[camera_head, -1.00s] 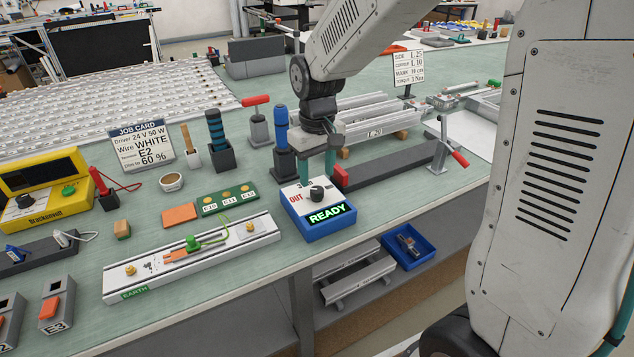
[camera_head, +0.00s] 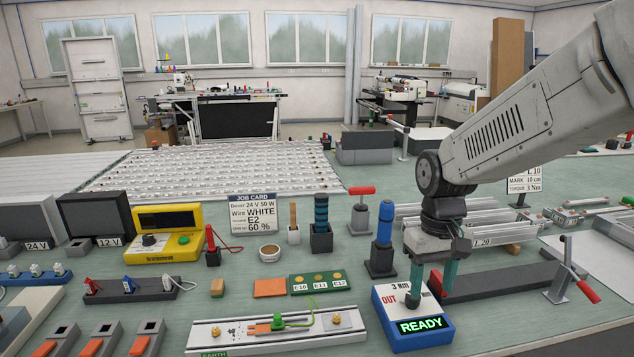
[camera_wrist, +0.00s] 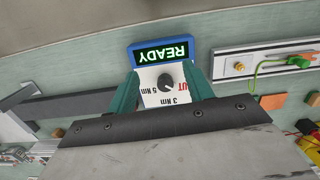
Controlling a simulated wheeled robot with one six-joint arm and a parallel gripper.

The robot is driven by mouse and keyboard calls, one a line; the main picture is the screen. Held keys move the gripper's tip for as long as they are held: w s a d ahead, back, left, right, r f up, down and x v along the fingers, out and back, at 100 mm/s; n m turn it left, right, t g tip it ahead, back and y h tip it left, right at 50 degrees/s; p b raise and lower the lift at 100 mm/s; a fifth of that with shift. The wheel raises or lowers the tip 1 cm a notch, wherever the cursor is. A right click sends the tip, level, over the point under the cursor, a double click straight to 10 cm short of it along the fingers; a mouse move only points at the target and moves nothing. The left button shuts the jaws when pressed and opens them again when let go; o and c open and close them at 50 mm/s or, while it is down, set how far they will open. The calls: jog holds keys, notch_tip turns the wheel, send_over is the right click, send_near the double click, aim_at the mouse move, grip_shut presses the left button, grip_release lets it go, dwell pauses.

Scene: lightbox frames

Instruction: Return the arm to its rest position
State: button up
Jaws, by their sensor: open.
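My gripper (camera_head: 432,284) is open, with its green fingers pointing down over the back part of a blue box with a white top (camera_head: 418,325). The box's screen reads READY in green. In the wrist view the box (camera_wrist: 162,50) lies between and beyond the two fingers (camera_wrist: 160,92), upside down, with a black knob and the marks 3 Nm and 5 Nm on its top. I cannot tell whether the fingertips touch the box. My arm reaches in from the upper right.
A blue-handled tool in a holder (camera_head: 383,240) stands close left of my gripper. A dark bar with a red-handled clamp (camera_head: 570,270) lies to the right. The EARTH strip (camera_head: 205,335) lies to the left, behind it a green E10–E12 board (camera_head: 322,282) and a job card (camera_head: 254,214).

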jog(key=s+d+r+m+t, duration=0.1)
jog(key=s+r, duration=0.3)
jog(key=s, duration=0.6)
jog(key=s+d+r+t, duration=0.1)
jog(key=s+r, duration=0.2)
jog(key=s, duration=0.7)
jog(key=shift+s+d+r+m+t, duration=0.2)
jog(key=shift+d+r+m+t, duration=0.1)
jog(key=shift+d+r+m, duration=0.1)
